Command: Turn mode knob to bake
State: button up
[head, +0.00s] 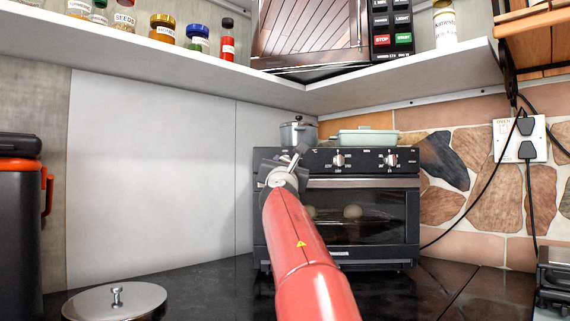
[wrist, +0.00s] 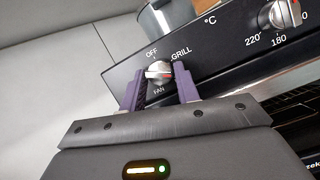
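The oven (head: 335,255) stands on the dark counter, its door shut, with a row of knobs along its top panel. The mode knob (wrist: 158,70) is silver with a red-and-white mark lying nearly level across it. OFF, GRILL and FAN labels show around it; I see no BAKE label. My gripper (wrist: 159,82) is open, its two purple fingers on either side of the mode knob, close to it. I cannot tell whether they touch it. In the head view my gripper (head: 298,158) and arm hide this knob.
A temperature knob (wrist: 279,15) is to the right on the same panel. A pot (head: 298,134) and a pale green dish (head: 363,136) sit on top of the oven. A round lid (head: 115,302) lies on the counter at left. A shelf (head: 180,60) runs above.

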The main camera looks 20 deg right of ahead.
jog(key=c, duration=0.4)
jog(key=m+g+h, duration=0.1)
jog(key=m, duration=0.2)
jog(key=m+g+h, duration=0.1)
jog(key=m, duration=0.2)
jog(key=shift+a+m+h, duration=0.15)
jog(key=shift+m+h, duration=0.25)
jog(key=shift+c, duration=0.2)
jog(key=o, duration=0.7)
jog(key=shift+c, duration=0.2)
